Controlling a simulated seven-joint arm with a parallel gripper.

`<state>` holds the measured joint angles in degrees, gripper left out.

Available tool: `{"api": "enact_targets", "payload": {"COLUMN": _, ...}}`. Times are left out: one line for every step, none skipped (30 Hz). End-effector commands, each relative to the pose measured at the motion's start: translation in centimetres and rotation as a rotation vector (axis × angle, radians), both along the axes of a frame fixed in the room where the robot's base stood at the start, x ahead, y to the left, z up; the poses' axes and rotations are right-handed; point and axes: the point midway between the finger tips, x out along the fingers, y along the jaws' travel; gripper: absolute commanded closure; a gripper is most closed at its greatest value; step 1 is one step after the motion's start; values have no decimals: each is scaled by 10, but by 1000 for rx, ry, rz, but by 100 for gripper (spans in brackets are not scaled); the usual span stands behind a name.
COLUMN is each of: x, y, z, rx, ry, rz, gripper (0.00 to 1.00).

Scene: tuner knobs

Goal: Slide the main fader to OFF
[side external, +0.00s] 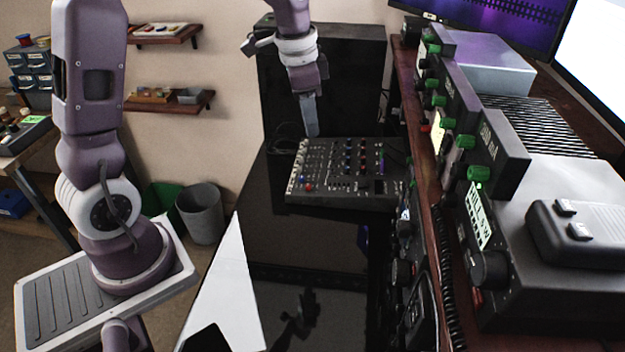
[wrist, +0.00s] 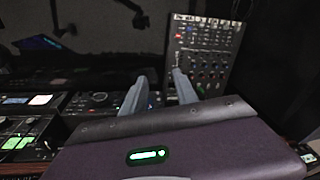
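A black mixer (side external: 350,185) with rows of coloured knobs lies on the glossy dark desk in the side external view. It also shows in the wrist view (wrist: 207,50), at upper right. The main fader is too small to pick out, so its position cannot be told. My gripper (side external: 312,133) points down at the mixer's far left edge. In the wrist view its two fingers (wrist: 159,76) are apart with nothing between them. The right finger overlaps the mixer's near left corner in that view; whether it touches cannot be told.
A rack of radio units with green knobs (side external: 478,173) stands along the right of the desk. A dark cabinet (side external: 350,90) stands behind the mixer. More lit equipment (wrist: 98,100) shows at left in the wrist view. The glossy desk in front of the mixer (side external: 290,240) is clear.

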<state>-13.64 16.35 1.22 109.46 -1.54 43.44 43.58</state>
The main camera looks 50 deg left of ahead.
Motion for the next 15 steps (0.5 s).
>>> {"api": "enact_targets", "payload": {"x": 21, "y": 20, "z": -37, "rx": 2, "ry": 52, "rz": -49, "gripper": 65}}
{"api": "enact_targets", "payload": {"x": 31, "y": 31, "z": -57, "rx": 3, "ry": 75, "rz": -84, "gripper": 65}}
{"api": "enact_targets", "payload": {"x": 41, "y": 44, "z": -83, "rx": 4, "ry": 102, "rz": -129, "gripper": 65}}
{"api": "enact_targets", "payload": {"x": 47, "y": 53, "z": -102, "rx": 4, "ry": 119, "rz": -160, "gripper": 65}}
{"api": "enact_targets", "payload": {"x": 51, "y": 61, "z": -120, "rx": 2, "ry": 136, "rz": -188, "gripper": 65}}
{"api": "enact_targets", "payload": {"x": 55, "y": 69, "z": -140, "rx": 0, "ry": 153, "rz": -221, "gripper": 65}}
{"api": "enact_targets", "payload": {"x": 57, "y": 74, "z": -153, "rx": -2, "ry": 164, "rz": -242, "gripper": 65}}
{"api": "enact_targets", "payload": {"x": 58, "y": 79, "z": -164, "rx": -3, "ry": 171, "rz": -259, "gripper": 65}}
{"api": "enact_targets", "payload": {"x": 59, "y": 82, "z": -175, "rx": -6, "ry": 180, "rz": -278, "gripper": 65}}
{"api": "enact_targets", "payload": {"x": 59, "y": 84, "z": -181, "rx": -6, "ry": 184, "rz": -288, "gripper": 65}}
{"api": "enact_targets", "payload": {"x": 59, "y": 86, "z": -185, "rx": -8, "ry": 187, "rz": -294, "gripper": 65}}
{"api": "enact_targets", "payload": {"x": 59, "y": 86, "z": -191, "rx": -8, "ry": 190, "rz": -299, "gripper": 65}}
{"api": "enact_targets", "payload": {"x": 59, "y": 87, "z": -196, "rx": -9, "ry": 191, "rz": -301, "gripper": 65}}
{"api": "enact_targets", "payload": {"x": 59, "y": 86, "z": -201, "rx": -9, "ry": 191, "rz": -302, "gripper": 65}}
{"api": "enact_targets", "payload": {"x": 58, "y": 86, "z": -209, "rx": -9, "ry": 192, "rz": -302, "gripper": 65}}
